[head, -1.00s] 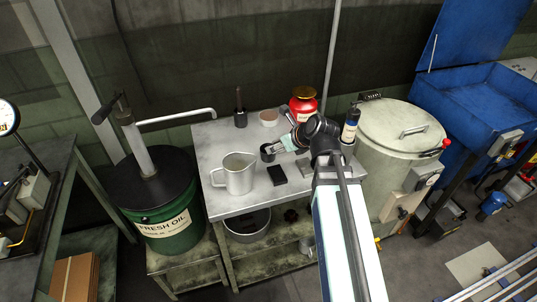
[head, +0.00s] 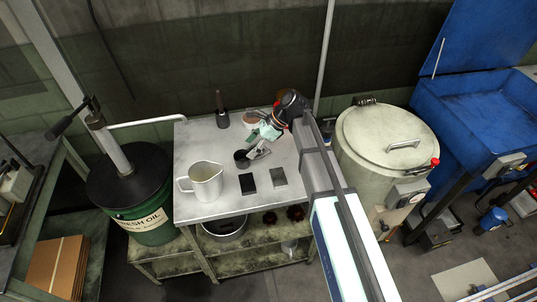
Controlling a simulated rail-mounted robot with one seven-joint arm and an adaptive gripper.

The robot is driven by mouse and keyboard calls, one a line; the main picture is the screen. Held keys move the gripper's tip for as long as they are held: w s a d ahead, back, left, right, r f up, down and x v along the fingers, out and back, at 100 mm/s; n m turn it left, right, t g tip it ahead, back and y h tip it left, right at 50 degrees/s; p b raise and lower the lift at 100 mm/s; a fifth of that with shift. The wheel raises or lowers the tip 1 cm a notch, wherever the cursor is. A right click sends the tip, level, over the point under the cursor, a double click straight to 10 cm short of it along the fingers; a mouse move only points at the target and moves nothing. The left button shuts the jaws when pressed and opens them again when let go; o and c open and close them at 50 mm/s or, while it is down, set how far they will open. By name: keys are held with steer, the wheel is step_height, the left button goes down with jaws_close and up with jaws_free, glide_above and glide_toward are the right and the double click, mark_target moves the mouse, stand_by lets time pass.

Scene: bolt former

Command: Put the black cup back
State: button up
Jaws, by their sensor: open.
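The small black cup (head: 241,156) stands on the metal worktable (head: 225,207), behind the black square plate and right of the metal pitcher. My gripper (head: 256,152) reaches in from the right, low over the table. Its open fingers are right beside the cup, on its right side. I cannot tell from this view whether they touch the cup. A black square plate (head: 247,184) and a grey square plate (head: 279,176) lie flat on the table in front of my gripper.
A metal pitcher (head: 204,181) stands at the table's left. A dark bottle-like tool (head: 222,117) and a round brownish container (head: 251,120) stand at the back. A green oil drum (head: 150,220) is left of the table, a pale lidded vat (head: 375,150) right. My arm hides the table's right side.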

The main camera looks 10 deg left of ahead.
mark_target(243, 160)
steer(key=shift+s+n, duration=0.25)
steer(key=shift+n, duration=0.15)
steer(key=shift+s+a, duration=0.15)
steer(key=shift+s, duration=0.1)
steer(key=shift+s+a+f, duration=0.1)
steer(key=shift+a+f, duration=0.15)
steer(key=shift+a, duration=0.05)
steer(key=shift+p+x, duration=0.9)
steer(key=shift+x, duration=2.4)
steer(key=shift+c, duration=0.3)
steer(key=c, duration=1)
steer(key=shift+o, duration=0.2)
steer(key=shift+r, duration=0.15)
